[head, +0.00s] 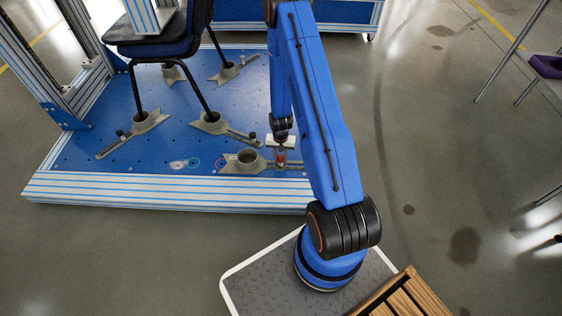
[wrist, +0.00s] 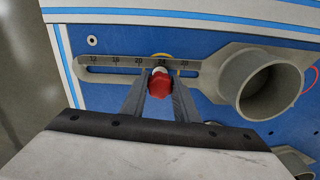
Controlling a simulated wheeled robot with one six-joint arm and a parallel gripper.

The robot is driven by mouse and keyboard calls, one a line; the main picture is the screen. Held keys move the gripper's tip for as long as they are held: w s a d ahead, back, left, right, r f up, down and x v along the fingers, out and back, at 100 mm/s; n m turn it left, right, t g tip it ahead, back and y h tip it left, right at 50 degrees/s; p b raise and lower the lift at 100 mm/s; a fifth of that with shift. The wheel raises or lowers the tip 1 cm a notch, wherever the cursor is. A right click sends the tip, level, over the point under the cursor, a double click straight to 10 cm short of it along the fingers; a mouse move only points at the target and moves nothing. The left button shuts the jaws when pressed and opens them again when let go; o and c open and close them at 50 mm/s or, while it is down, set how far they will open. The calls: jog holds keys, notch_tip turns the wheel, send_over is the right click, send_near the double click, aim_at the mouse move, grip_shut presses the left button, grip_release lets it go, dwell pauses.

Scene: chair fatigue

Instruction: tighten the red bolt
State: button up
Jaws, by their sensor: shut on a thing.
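The red bolt (wrist: 160,84) shows in the wrist view between the two fingers of my gripper (wrist: 160,92). My gripper is shut on the bolt, with a finger on each side of its red head. The bolt stands at the slot of a grey slotted clamp arm (wrist: 110,67) with numbers along it. The arm joins a round grey cup (wrist: 270,87) on the right. In the head view the red bolt (head: 281,158) is a small red spot below my gripper (head: 281,150), at the right of an empty cup (head: 247,159).
The blue platform (head: 75,153) has a striped metal front edge (head: 150,193). A dark chair (head: 170,45) stands on it with legs in similar cups. A wooden pallet or crate (head: 410,300) is at the lower right. Open floor (head: 450,150) lies to the right.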

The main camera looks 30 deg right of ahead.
jog(key=shift+m, duration=2)
jog(key=o, duration=1.1)
jog(key=shift+c, duration=0.2)
jog(key=shift+n, duration=2)
